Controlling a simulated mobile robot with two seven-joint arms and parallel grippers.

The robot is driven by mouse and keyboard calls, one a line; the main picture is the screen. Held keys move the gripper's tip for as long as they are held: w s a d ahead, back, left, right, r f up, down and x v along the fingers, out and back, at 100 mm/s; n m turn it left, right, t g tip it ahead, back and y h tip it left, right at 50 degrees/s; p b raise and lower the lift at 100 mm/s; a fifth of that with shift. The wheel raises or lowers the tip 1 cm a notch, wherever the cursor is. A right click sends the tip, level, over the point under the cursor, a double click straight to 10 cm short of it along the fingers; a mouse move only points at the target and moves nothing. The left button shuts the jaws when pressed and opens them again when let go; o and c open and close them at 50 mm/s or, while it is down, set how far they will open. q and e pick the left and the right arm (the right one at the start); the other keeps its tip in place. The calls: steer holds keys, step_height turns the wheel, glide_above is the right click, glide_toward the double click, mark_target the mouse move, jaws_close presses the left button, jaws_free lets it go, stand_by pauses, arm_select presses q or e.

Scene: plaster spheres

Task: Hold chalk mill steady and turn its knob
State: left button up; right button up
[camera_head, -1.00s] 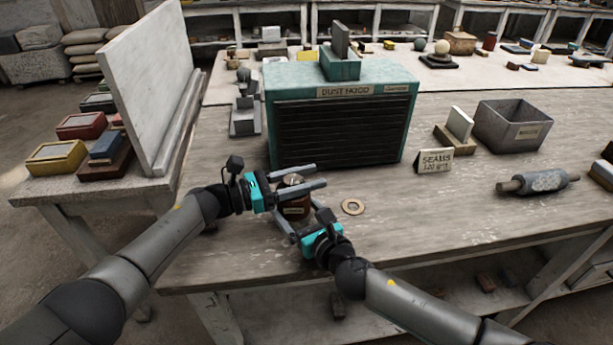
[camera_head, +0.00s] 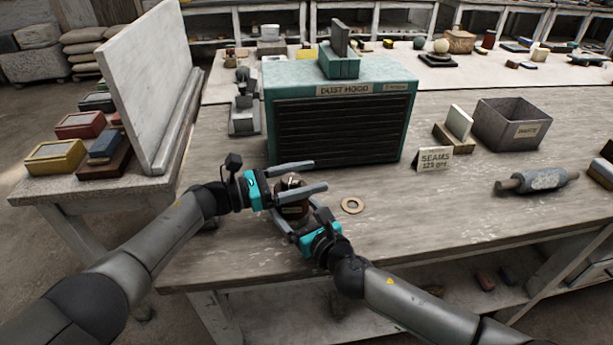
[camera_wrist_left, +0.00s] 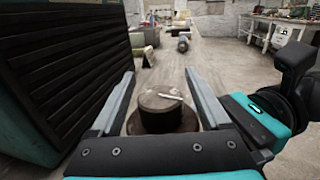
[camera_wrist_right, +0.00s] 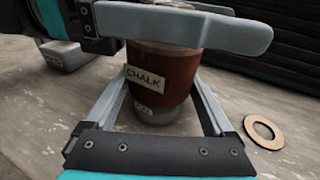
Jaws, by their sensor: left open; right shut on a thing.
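The chalk mill (camera_head: 292,208) stands upright on the workbench in front of the dust hood. In the right wrist view its brown body with a CHALK label (camera_wrist_right: 168,80) sits between the fingers of my right gripper (camera_wrist_right: 160,100), which is shut on it low down. In the left wrist view the mill's round dark knob (camera_wrist_left: 162,103) with a pale mark on top lies between the fingers of my left gripper (camera_wrist_left: 163,85). My left gripper is open, its fingers apart on both sides of the knob. It also shows in the head view (camera_head: 302,178).
The green dust hood (camera_head: 340,120) stands close behind the mill. A flat ring (camera_head: 352,205) lies just right of it. A SEAMS card (camera_head: 433,158), a metal bin (camera_head: 511,125) and a roller (camera_head: 537,180) are farther right. A white upright board (camera_head: 150,90) stands left.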

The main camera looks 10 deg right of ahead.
arm_select(q)
steer(key=s+a, duration=0.2)
steer(key=a, duration=0.9)
steer(key=shift+a, duration=0.4)
steer(key=shift+s+f, duration=0.1)
steer(key=w+a+n+t+y, duration=0.1)
steer(key=w+n+t+y, duration=0.4)
steer(key=n+t, duration=0.8)
steer(key=s+y, duration=0.1)
steer(key=s, duration=0.1)
steer(key=s+d+f+g+y, duration=0.1)
steer(key=s, duration=0.1)
steer(key=s+d+n+y, duration=0.1)
steer(key=s+y, duration=0.1)
steer(key=shift+s+f, duration=0.15)
steer(key=shift+s, duration=0.1)
steer(key=s+d+r+m+t+y, duration=0.1)
steer(key=s+d+r+m, duration=0.15)
steer(key=s+d, duration=0.2)
steer(key=shift+m, duration=0.45)
steer(key=x, duration=0.7)
steer(key=f+x, duration=0.1)
steer(key=x, duration=0.3)
steer(key=shift+w+f, duration=0.1)
steer(key=shift+w, duration=0.15)
